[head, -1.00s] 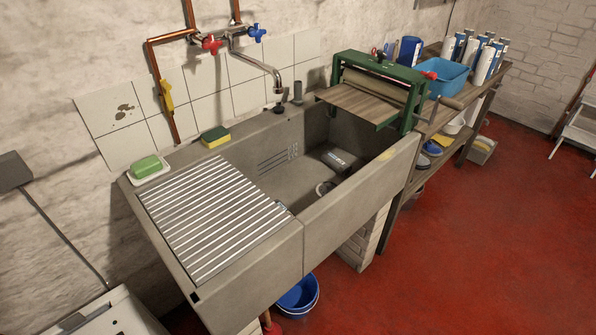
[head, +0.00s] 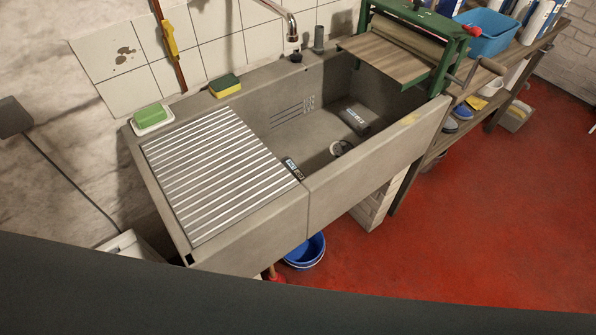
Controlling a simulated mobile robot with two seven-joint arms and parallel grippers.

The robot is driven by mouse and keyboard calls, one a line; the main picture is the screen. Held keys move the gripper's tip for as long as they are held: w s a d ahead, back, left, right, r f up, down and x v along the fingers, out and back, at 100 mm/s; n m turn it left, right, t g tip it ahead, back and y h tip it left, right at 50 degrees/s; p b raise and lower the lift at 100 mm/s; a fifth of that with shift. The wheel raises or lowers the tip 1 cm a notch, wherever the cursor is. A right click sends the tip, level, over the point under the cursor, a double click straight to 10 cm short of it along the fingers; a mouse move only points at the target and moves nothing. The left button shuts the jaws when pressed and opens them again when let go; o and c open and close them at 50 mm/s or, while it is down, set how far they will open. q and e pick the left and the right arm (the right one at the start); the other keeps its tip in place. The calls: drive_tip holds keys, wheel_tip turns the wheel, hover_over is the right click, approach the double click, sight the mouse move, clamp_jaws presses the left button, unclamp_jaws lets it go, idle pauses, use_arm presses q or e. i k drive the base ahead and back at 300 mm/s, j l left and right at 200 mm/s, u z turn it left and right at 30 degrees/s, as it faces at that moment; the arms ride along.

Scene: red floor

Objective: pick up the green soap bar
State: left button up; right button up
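The green soap bar (head: 149,113) lies on a small white soap dish (head: 153,128) in the head view. The dish sits on the back left corner of the grey stone sink (head: 250,218), just behind the ribbed drainboard (head: 215,170). Nothing covers the soap from above. Neither of my grippers shows in the view, so their distance from the soap cannot be seen.
A yellow and green sponge (head: 225,86) lies on the sink's back ledge, right of the soap. The tap (head: 288,22) overhangs the basin. Dark items lie in the basin. A green-framed roller press (head: 405,50) stands at the right. A blue bucket (head: 306,251) is below.

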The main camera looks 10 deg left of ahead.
sight(151, 114)
drive_tip(key=u, duration=1.25)
